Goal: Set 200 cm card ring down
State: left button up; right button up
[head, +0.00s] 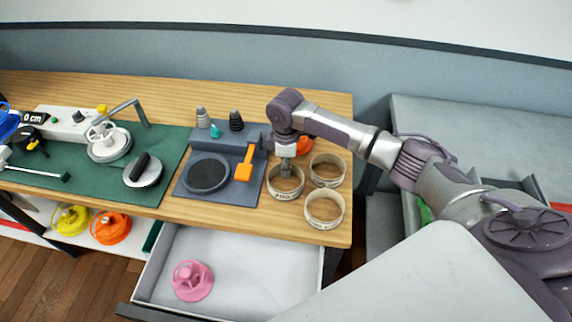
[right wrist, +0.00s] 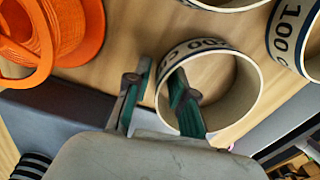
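The 200 cm card ring (head: 285,193) is a cream ring with dark lettering near the right end of the wooden bench. It appears to rest on the bench top. My right gripper (head: 286,166) is above it, pointing down. In the right wrist view the gripper (right wrist: 163,88) has one finger outside the ring (right wrist: 245,92) and one inside it, with the wall between them. A gap shows beside the outer finger, so the gripper looks open around the wall. My left gripper is not in view.
Two other card rings (head: 327,171) (head: 324,211) stand close by on the right. An orange spool (right wrist: 75,30) is behind. A grey tray (head: 228,191) with a black disc and orange tool lies to the left. An open drawer (head: 238,262) holds a pink reel (head: 193,281).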

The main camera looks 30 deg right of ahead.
jog(key=shift+r, duration=0.15)
notch_tip(320, 180, up, 12)
jog(key=b, duration=0.1)
dwell(0.5)
dwell(0.4)
